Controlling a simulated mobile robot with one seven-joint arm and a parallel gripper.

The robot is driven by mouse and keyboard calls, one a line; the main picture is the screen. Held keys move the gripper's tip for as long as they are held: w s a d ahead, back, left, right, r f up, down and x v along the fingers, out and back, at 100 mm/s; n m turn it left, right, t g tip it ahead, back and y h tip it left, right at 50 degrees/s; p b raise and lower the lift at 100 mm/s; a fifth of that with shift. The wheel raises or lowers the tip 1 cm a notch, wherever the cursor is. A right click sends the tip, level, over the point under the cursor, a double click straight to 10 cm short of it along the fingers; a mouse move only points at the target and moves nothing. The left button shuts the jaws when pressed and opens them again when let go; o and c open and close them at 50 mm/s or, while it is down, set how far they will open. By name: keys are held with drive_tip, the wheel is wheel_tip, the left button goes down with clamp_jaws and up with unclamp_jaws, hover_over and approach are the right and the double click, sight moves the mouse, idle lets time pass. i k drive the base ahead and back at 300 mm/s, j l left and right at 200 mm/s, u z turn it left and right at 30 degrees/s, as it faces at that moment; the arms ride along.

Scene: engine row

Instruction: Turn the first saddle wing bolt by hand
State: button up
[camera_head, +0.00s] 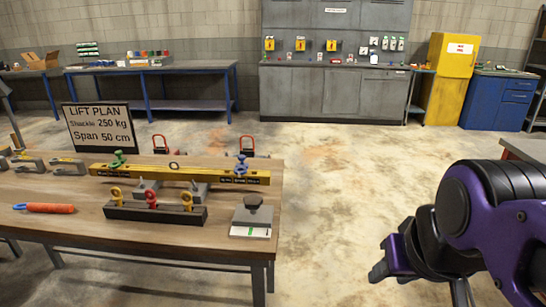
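A yellow spreader beam (200,175) lies along the wooden table, raised on grey supports. A green wing bolt (118,159) stands on its left part and a blue wing bolt (241,166) on its right part. The view does not show which is called first. Both look upright and nothing touches them. My purple and black arm is at the right, well apart from the table. Its end, with my gripper (398,262), is seen from the side at the lower right; the fingers are not clear. I see nothing held.
A sign (100,127) reads shackle 250 kg, span 50 cm. A dark block (155,213) holds yellow and red eye pieces. Grey shackles (68,166), an orange-handled tool (50,208) and a scale-like device (251,220) share the table. Open floor (350,190) lies between table and arm.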

sight(196, 189)
drive_tip(key=j+z, duration=0.55)
drive_tip(key=j, duration=0.85)
drive_tip(key=i, duration=0.05)
